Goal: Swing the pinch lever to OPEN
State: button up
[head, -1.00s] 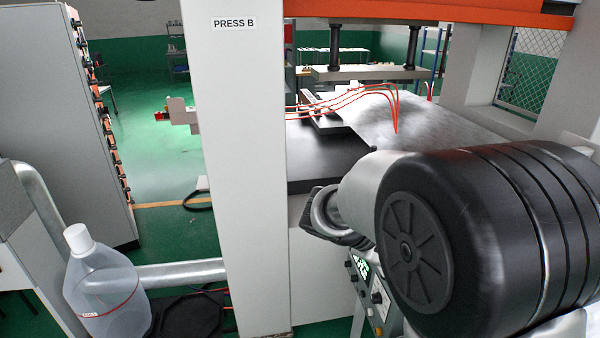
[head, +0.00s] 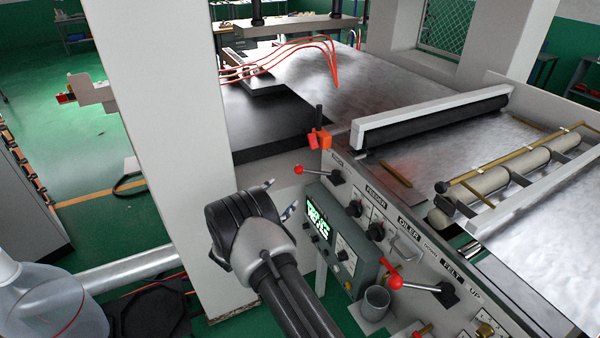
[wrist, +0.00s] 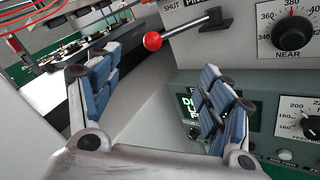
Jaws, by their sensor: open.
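The pinch lever has a red ball knob (head: 299,169) on a metal rod, which runs right to a black hub on the feeder panel. In the wrist view the red knob (wrist: 152,40) points left, with "SHUT" and part of a "PINCH" label above the rod. My gripper (head: 278,198) is below and left of the knob, apart from it. In the wrist view my gripper (wrist: 158,65) is open and empty, its blue-padded fingers wide apart. The knob shows beyond the fingertips, between them.
A control box (head: 345,262) with a green display juts out right of my gripper. A second red-knobbed lever (head: 395,282) marked FELT and a grey cup (head: 374,304) are lower right. The press column (head: 165,130) stands to the left. An orange-red block (head: 320,139) sits above the lever.

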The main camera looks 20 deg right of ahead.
aim_at(302, 172)
jog(key=b+x, duration=0.2)
jog(key=x, duration=1.3)
jog(key=shift+d+f+b, duration=0.1)
jog(key=shift+b, duration=0.3)
jog(key=shift+c, duration=0.3)
jog(key=c, duration=1.5)
jog(key=shift+o, duration=0.2)
